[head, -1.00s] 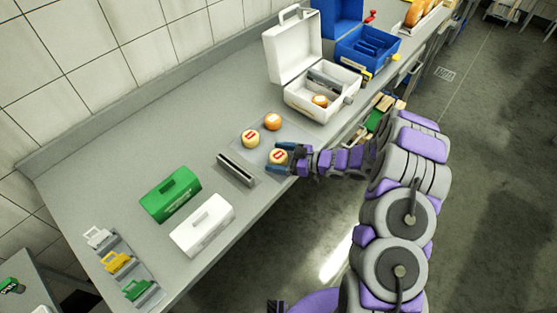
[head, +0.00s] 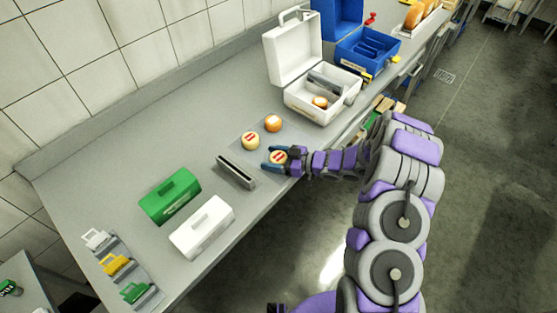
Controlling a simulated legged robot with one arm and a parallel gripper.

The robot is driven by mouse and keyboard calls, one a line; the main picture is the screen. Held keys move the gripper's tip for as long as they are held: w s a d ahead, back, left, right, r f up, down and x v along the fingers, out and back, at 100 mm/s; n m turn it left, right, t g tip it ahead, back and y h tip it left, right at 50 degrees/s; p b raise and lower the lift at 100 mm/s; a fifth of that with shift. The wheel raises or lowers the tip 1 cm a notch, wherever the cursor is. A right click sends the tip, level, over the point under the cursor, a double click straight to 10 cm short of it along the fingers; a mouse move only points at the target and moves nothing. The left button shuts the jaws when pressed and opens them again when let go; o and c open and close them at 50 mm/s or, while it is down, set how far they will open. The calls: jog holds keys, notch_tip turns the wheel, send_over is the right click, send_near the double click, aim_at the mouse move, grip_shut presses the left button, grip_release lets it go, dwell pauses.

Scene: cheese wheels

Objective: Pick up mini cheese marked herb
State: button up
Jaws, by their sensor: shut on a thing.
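A second cream cheese with a red mark (head: 250,140) is just left and behind. An orange cheese (head: 273,123) lies behind them. The labels are too small to read, so I cannot tell which is herb. I cannot tell whether the held cheese is lifted off the mat.
An open white case (head: 318,98) with an orange cheese (head: 320,102) inside stands behind right, beside an open blue case (head: 368,48). A dark slotted holder (head: 236,172), a green box (head: 170,195) and a white box (head: 202,227) stand left. The back-left counter is clear.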

jog(key=shift+c, duration=0.9)
jog(key=shift+r, duration=0.1)
